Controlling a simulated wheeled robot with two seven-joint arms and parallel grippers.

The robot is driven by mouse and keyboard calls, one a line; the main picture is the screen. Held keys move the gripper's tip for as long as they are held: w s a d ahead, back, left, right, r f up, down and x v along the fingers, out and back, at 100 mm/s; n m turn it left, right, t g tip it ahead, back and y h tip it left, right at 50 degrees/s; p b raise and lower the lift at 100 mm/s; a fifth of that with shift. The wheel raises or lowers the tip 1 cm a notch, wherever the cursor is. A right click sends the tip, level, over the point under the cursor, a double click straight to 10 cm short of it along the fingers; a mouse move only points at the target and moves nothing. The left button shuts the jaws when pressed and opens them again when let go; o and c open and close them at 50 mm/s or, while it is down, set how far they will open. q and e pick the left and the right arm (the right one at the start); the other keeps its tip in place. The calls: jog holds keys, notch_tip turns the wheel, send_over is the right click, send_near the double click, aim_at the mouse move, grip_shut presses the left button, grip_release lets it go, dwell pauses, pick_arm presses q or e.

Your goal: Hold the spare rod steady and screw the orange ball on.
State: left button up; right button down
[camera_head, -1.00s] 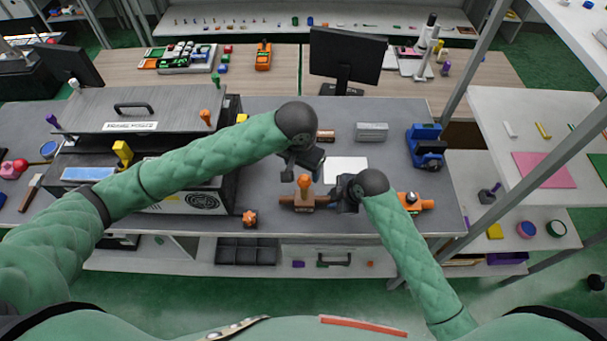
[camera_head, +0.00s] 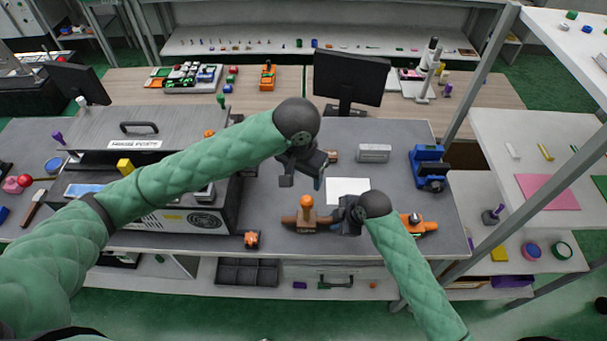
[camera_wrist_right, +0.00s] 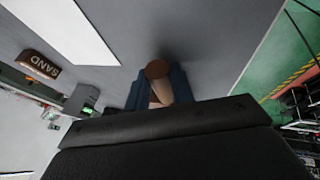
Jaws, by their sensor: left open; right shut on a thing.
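A brown, rod-like piece (camera_head: 290,221) lies across the front of the grey bench. An orange upright piece with a rounded top (camera_head: 306,202) stands at it; I cannot tell how they join. My right gripper (camera_head: 347,215) is just right of them. In the right wrist view its jaws (camera_wrist_right: 160,88) are shut on a tan cylinder with a brown end (camera_wrist_right: 157,70), which looks like the spare rod. My left gripper (camera_head: 303,182) is open and empty, with its fingers pointing down, behind and above the orange top in the picture.
A grey machine (camera_head: 190,220) fills the bench's left side, with an orange knob (camera_head: 250,239) beside it. White paper (camera_head: 347,190) lies behind my right gripper. An orange tool (camera_head: 418,224) and a blue device (camera_head: 428,168) are to the right. The wrist view shows a "SAND" block (camera_wrist_right: 38,65).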

aim_at(307, 199)
pick_arm(q)
jog(key=shift+w+d+f+n+g+y, duration=0.15)
jog(key=shift+w+f+n+g, duration=0.1)
jog(key=shift+f+n, duration=1.8)
jog(key=shift+w+d+f+n+g+y, duration=0.1)
jog(key=shift+w+d+f+n+g, duration=0.1)
jog(key=shift+f+n, duration=1.8)
jog(key=shift+w+d+f+n+g+y, duration=0.15)
jog(key=shift+w+f+n, duration=0.1)
jog(key=shift+f+n, duration=1.75)
